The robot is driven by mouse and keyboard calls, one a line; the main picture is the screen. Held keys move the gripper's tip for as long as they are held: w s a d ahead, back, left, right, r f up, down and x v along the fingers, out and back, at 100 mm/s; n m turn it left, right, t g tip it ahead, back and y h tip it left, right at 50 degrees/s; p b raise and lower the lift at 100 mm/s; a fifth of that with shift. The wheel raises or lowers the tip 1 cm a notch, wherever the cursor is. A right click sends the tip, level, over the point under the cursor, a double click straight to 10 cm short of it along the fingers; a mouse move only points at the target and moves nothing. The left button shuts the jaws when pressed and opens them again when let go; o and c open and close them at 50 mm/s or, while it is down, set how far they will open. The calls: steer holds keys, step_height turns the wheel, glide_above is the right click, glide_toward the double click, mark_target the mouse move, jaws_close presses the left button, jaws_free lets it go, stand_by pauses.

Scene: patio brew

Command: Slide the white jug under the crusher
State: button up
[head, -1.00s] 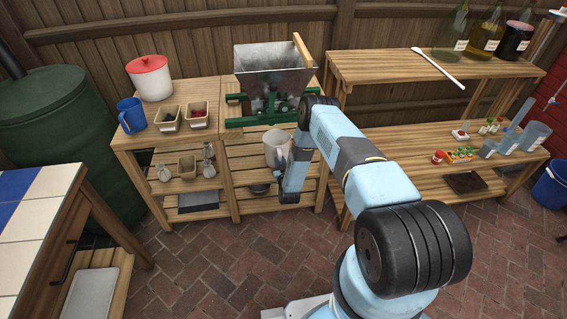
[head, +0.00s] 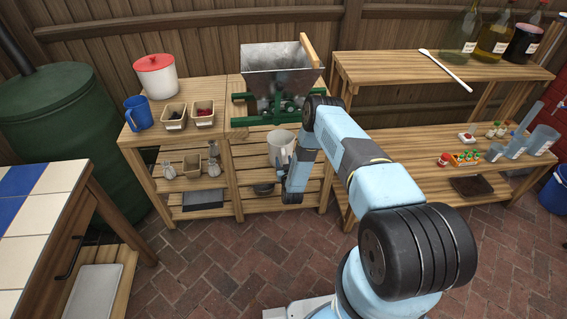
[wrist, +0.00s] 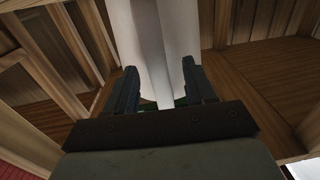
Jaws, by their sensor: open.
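The white jug (head: 279,147) stands on the slatted shelf below the crusher, partly hidden behind my arm. The crusher (head: 279,82) has a grey metal hopper on a green frame and sits on the wooden stand's top. In the wrist view the white jug (wrist: 150,40) fills the upper middle, with a narrow white upright part, perhaps its handle, between my fingers. My gripper (wrist: 160,82) is open, one finger on each side of that part. Whether the fingers touch it cannot be told.
A blue mug (head: 138,113), a red-lidded white pot (head: 157,79) and two small trays stand on the table left of the crusher. A shelf unit (head: 385,75) with bottles stands right. Brick floor in front is clear.

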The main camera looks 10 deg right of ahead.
steer(key=s, duration=1.3)
steer(key=shift+s+d, duration=0.15)
steer(key=shift+s, duration=0.25)
steer(key=shift+f, duration=0.1)
